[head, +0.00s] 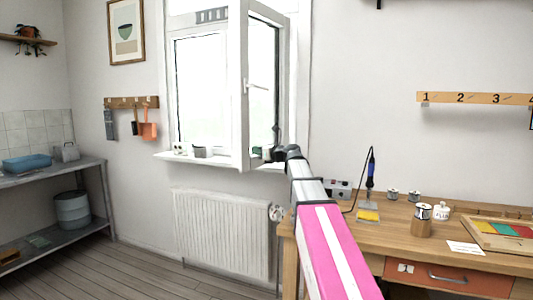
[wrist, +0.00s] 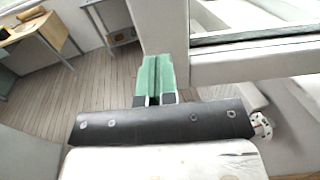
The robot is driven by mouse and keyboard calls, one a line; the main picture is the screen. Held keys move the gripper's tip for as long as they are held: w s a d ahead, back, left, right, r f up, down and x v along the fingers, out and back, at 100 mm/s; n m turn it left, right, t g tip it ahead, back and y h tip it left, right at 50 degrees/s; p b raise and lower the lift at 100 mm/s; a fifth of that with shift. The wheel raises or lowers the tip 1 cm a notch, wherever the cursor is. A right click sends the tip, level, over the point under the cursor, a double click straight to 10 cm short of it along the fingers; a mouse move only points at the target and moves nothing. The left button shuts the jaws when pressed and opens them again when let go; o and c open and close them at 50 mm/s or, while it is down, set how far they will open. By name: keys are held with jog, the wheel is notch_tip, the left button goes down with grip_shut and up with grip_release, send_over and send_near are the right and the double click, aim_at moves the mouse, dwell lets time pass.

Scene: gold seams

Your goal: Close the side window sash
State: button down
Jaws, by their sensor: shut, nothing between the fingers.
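The side window sash (head: 240,90) is a white-framed glass pane, swung open into the room from the white window (head: 200,90). Its handle (head: 249,87) is on the near upright of the frame. My gripper (wrist: 158,75) has green fingers, shut and empty. In the wrist view, a white frame corner of the sash (wrist: 240,66) lies just right of the fingers; I cannot tell whether they touch. In the head view, my arm reaches up to the sash's lower right, and the fingers are not clearly visible.
Several small pots (head: 200,152) stand on the window sill (head: 215,161). A radiator (head: 222,232) is below it. A wooden workbench (head: 400,240) with a soldering iron (head: 371,172) and jars stands at right. A metal shelf (head: 60,170) is at left. Wooden floor (head: 130,270) is clear between.

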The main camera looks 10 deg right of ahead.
aim_at(245, 148)
jog(key=x, duration=0.4)
jog(key=shift+w+a, duration=0.1)
dwell(0.3)
